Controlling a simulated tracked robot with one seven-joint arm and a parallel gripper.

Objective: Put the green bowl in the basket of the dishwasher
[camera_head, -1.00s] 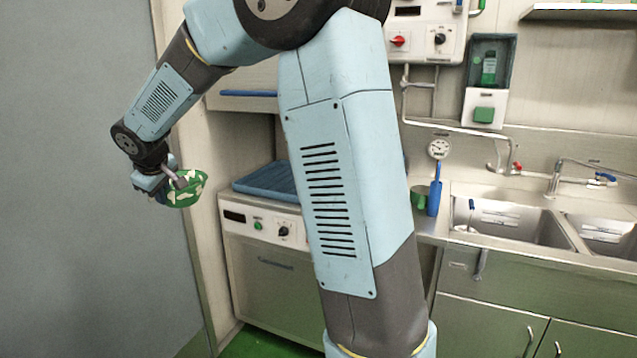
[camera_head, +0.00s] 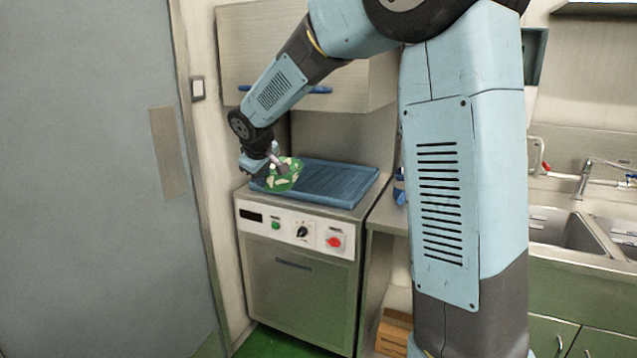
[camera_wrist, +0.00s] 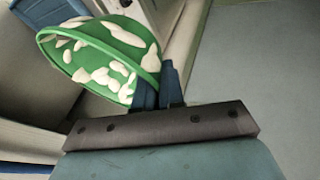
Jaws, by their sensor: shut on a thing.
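The green bowl (camera_head: 286,174) has pale cream patches. It also shows, tilted, in the wrist view (camera_wrist: 95,60). My gripper (camera_head: 272,163) is shut on the bowl's rim; the dark fingers pinch it in the wrist view (camera_wrist: 160,88). The dishwasher (camera_head: 300,285) is a steel machine with a front panel, a green button and a red knob. Its hood (camera_head: 330,112) is raised, with a blue bar along its lower edge. The blue basket (camera_head: 335,182) lies on top of the machine under the hood. In the head view the bowl overlaps the basket's left part; I cannot tell whether they touch.
A grey door (camera_head: 90,180) fills the left, with a wall switch (camera_head: 198,89) beside it. Steel sinks (camera_head: 560,228) with taps are at the right. A cardboard box (camera_head: 393,335) stands low beside the dishwasher. My own arm hides part of the counter.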

